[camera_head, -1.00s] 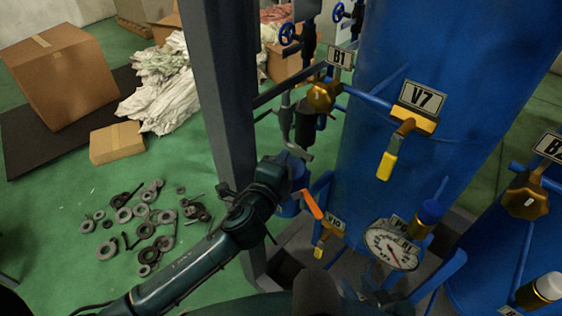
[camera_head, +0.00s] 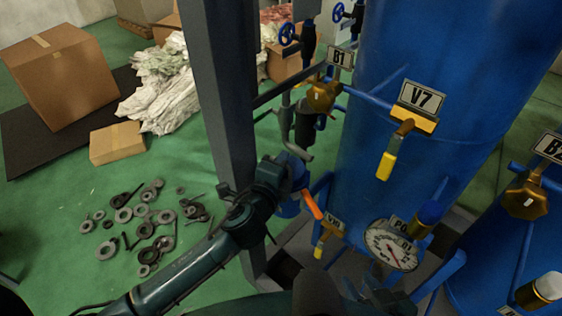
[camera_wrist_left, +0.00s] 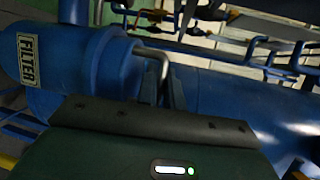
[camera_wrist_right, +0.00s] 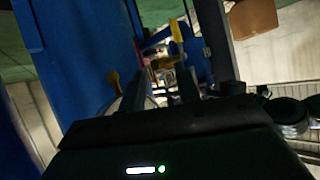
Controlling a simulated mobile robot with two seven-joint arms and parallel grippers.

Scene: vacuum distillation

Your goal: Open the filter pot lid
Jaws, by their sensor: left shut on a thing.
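The blue filter pot, labelled FILTER, lies at the left of the left wrist view (camera_wrist_left: 70,65); in the head view a little of it shows (camera_head: 288,207) behind my left gripper. A bent silver handle (camera_wrist_left: 150,52) runs from the pot's lid end (camera_wrist_left: 118,65) in between the fingers of my left gripper (camera_wrist_left: 163,85). That gripper is shut on the handle. In the head view my left gripper (camera_head: 292,172) largely hides the lid.
A grey post (camera_head: 222,100) stands just left of the pot. A large blue tank (camera_head: 400,130) with valve V7 (camera_head: 414,122), an orange-handled valve (camera_head: 312,205) and a round gauge (camera_head: 391,246) crowd the right. Loose metal parts (camera_head: 145,228) lie on the green floor.

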